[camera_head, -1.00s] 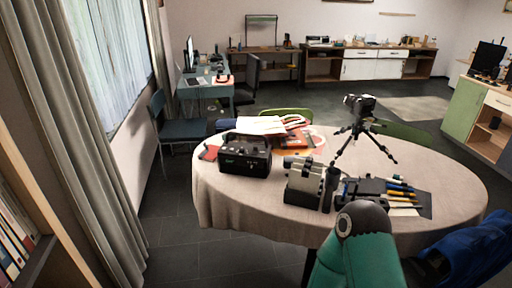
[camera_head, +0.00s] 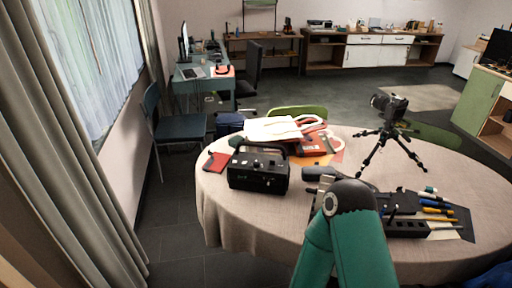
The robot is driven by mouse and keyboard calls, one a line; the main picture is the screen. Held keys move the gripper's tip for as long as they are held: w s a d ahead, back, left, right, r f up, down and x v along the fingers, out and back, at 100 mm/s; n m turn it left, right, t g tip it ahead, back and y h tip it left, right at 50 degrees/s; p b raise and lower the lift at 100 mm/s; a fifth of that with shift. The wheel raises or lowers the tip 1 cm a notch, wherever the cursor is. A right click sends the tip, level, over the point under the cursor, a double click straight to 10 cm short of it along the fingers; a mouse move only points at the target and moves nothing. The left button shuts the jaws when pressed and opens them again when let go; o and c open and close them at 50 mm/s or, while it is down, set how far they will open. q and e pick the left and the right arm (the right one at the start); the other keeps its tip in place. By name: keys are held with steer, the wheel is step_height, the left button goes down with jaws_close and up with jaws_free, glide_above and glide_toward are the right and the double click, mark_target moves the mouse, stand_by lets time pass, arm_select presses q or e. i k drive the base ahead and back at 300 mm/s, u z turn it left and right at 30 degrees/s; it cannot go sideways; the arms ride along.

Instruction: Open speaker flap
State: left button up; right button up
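A black box-shaped device (camera_head: 258,172) with knobs on top and a carrying handle stands upright near the left side of the round table; it looks like the speaker. I cannot make out a flap on it or whether one is open. One of my teal arms rises from the bottom edge, right of centre, with its bent joint in front of the table. No gripper fingers show in this view.
The round table (camera_head: 236,216) has a beige cloth. Papers (camera_head: 272,129) and a red case lie behind the speaker. A camera on a black tripod (camera_head: 388,130) stands at the right. Pens (camera_head: 436,209) lie at the front right. Green and blue chairs surround the area.

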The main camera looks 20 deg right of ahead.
mark_target(272, 166)
steer(key=i, duration=1.4)
steer(key=z, duration=0.55)
